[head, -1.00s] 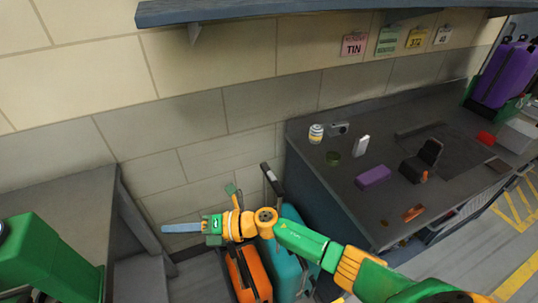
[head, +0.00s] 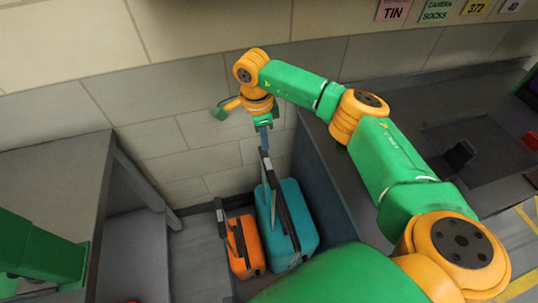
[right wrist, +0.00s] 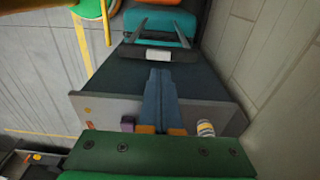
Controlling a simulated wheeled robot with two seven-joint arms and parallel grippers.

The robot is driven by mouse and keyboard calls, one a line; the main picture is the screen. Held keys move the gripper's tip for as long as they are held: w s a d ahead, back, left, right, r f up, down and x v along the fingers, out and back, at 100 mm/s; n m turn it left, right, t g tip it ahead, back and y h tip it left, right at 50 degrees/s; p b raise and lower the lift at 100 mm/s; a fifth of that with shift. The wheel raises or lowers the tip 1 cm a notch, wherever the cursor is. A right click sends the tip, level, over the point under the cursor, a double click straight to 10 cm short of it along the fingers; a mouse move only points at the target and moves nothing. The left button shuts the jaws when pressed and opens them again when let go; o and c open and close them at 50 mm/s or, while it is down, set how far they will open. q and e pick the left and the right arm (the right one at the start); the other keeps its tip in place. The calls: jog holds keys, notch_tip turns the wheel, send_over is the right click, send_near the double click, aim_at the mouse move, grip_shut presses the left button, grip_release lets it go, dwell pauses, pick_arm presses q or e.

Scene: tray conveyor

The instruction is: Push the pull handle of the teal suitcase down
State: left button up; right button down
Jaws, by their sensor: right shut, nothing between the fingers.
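The teal suitcase (head: 308,212) stands on the floor beside the counter. Its pull handle is up, with a dark grip (head: 268,170) on top of two rods. My right gripper (head: 265,145) points down, with its fingers shut and empty, at the top of this grip. In the right wrist view the blue fingers (right wrist: 160,76) end close to the grip, which has a white label (right wrist: 158,54). The rods run from there to the teal body (right wrist: 160,24). I cannot tell whether the fingertips touch the grip. My left gripper is out of view.
An orange suitcase (head: 247,240) with its own raised handle stands close to the left of the teal one. The dark counter (head: 335,190) is close on the right, and the tiled wall (head: 180,170) is behind. A grey table (head: 60,170) stands at the left.

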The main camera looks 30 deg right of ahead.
aim_at(268, 163)
jog(key=shift+s+f+b, duration=0.15)
jog(key=shift+f+b, duration=0.35)
jog(key=shift+b, duration=0.05)
jog(key=f+b, duration=0.1)
jog(key=f, duration=0.1)
jog(key=f+b, duration=0.3)
jog(key=shift+d+f, duration=0.25)
jog(key=shift+f, duration=0.1)
jog(key=shift+r, duration=0.1)
jog(key=shift+s, duration=0.1)
